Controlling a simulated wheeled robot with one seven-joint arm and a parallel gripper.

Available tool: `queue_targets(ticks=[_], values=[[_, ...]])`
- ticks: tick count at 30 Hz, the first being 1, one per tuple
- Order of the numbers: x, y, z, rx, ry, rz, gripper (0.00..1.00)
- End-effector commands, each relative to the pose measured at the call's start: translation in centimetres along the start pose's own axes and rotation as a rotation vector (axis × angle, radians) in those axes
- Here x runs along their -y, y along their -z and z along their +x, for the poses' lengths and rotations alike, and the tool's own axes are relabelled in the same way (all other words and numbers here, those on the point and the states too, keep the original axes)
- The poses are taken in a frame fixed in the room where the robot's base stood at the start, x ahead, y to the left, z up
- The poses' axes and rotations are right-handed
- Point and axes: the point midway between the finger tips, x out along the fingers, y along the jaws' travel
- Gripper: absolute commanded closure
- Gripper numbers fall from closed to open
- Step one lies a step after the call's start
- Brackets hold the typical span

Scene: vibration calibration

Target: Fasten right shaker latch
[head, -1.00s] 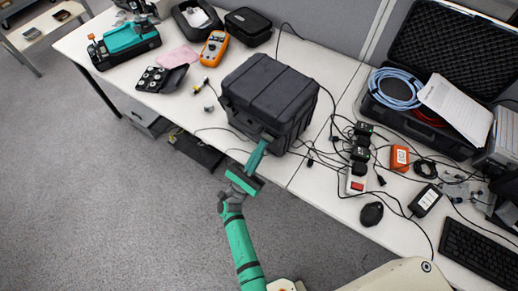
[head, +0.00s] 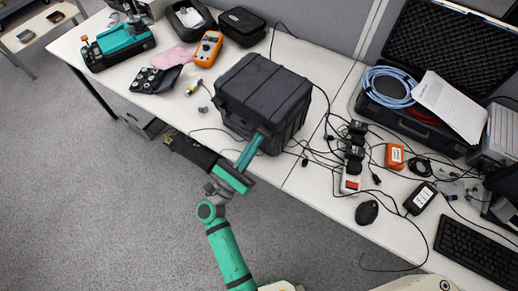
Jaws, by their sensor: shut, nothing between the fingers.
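A closed black hard case (head: 262,92) stands on the white table, near its front edge. I take it for the shaker case; its front right latch is too small and partly covered to make out. My gripper (head: 258,137) is shut and empty, with its green fingers at the lower front of the case. I cannot tell whether the fingertips touch the case or stand just in front of it.
Cables and black adapters (head: 355,140) lie right of the case. An open case (head: 425,60) with blue cable stands further right. An orange multimeter (head: 207,47) and a black tray (head: 155,78) lie to the left. The floor in front is free.

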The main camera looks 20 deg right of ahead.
Motion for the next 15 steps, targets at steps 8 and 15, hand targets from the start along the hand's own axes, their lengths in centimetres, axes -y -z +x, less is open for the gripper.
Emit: queue_targets(ticks=[8,15], values=[[-0.3,-0.4,-0.9,0.0,-0.003,0.001,1.0],[-0.9,-2.2,-4.8,-0.002,-0.01,0.004,1.0]])
